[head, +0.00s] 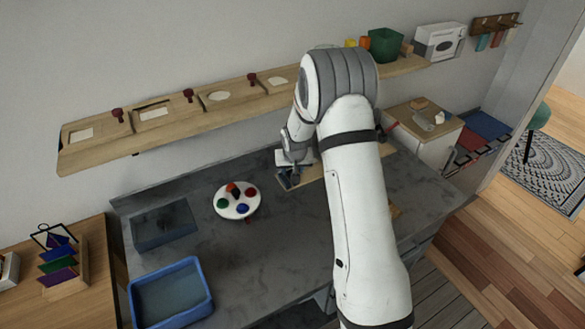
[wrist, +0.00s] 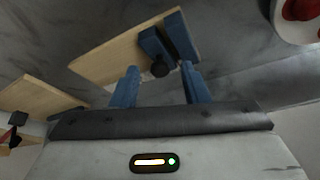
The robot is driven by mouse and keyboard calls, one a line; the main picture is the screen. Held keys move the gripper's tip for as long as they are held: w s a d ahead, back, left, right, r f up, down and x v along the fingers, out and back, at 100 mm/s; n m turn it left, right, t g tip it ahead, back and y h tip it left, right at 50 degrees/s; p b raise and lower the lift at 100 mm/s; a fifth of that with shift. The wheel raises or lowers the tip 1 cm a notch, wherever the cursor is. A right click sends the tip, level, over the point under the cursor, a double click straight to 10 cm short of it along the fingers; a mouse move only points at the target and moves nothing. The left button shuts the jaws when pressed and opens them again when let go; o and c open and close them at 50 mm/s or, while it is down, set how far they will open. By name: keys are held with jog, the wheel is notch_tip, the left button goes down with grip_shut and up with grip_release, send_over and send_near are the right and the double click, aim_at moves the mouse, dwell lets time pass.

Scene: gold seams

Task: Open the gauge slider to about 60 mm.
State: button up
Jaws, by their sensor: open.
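The gauge is a pale wooden board (wrist: 105,58) with two blue bars standing close together at one end, a narrow gap between them. The nearer blue bar (wrist: 153,43) has a dark round knob (wrist: 160,69) below it; the other blue bar (wrist: 183,36) is just to its right. My gripper (wrist: 160,72) is open, and its two blue fingers appear on either side of the knob in the wrist view. I cannot tell whether they touch it. In the head view my gripper (head: 289,178) is low over the gauge board (head: 316,173), which my arm partly hides.
A white round plate with coloured pieces (head: 237,214) lies left of the gauge on the grey worktop. A dark tray (head: 164,226) and a blue bin (head: 171,309) are further left. A wooden shelf (head: 180,122) runs along the wall behind. Worktop between plate and gauge is clear.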

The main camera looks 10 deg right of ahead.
jog(key=shift+c, duration=0.2)
grip_shut()
dwell(0.3)
